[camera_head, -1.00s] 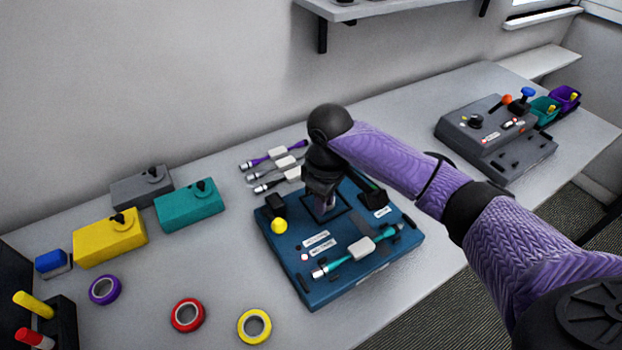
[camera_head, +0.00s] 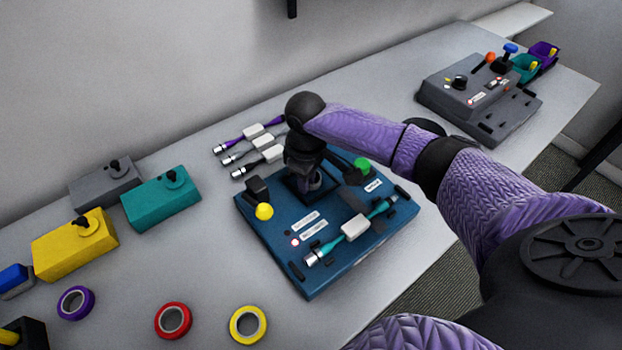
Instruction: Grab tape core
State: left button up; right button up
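A purple tape ring (camera_head: 75,303), a red tape ring (camera_head: 173,320) and a yellow tape ring (camera_head: 248,325) lie flat on the front left of the table. Each has a pale core with an open centre. My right gripper (camera_head: 313,187) points down over the square recess of the blue box (camera_head: 330,272), to the right of and behind the rings. Something grey and rounded shows at its tips; I cannot tell whether it is held. The fingers are dark and partly hidden by the wrist. My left gripper is not in view.
A teal cable (camera_head: 380,208) lies across the blue box. Several cables (camera_head: 255,130) lie behind it. Yellow (camera_head: 72,250), teal (camera_head: 160,203) and grey (camera_head: 105,190) boxes stand at left. A grey control box (camera_head: 480,95) stands at back right. The table around the rings is mostly clear.

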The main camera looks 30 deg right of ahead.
grip_shut()
